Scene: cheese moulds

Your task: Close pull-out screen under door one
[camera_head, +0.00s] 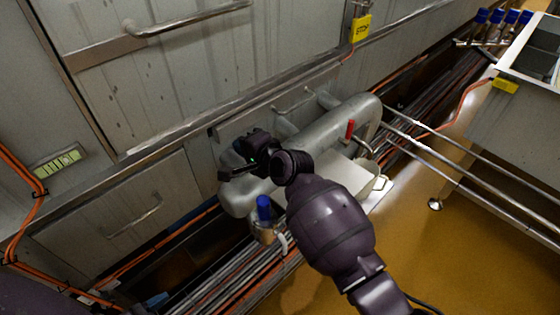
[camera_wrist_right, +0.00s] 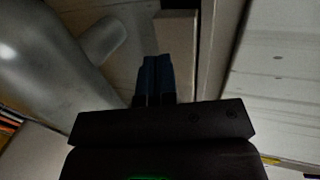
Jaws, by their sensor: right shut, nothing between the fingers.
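A grey panel with a bar handle (camera_head: 292,101) sits low in the wall under the large upper door (camera_head: 215,70), partly hidden by a thick grey pipe. A second low panel (camera_head: 125,215) with its own handle is at the left. I cannot tell which is the screen under door one, or how far either stands out. My right gripper (camera_head: 245,148) is in front of the wall beside the pipe, near the left end of the handled panel. In the right wrist view its dark blue fingers (camera_wrist_right: 154,80) are together and empty, close to a pale panel edge. My left gripper is not in view.
The thick grey pipe (camera_head: 330,130) with a red-handled valve (camera_head: 350,129) runs close beside my right gripper. A blue-topped fitting (camera_head: 264,208) stands below. A yellow tag (camera_head: 361,28) hangs by the upper door. A steel bin (camera_head: 510,120) and open floor (camera_head: 430,260) lie right.

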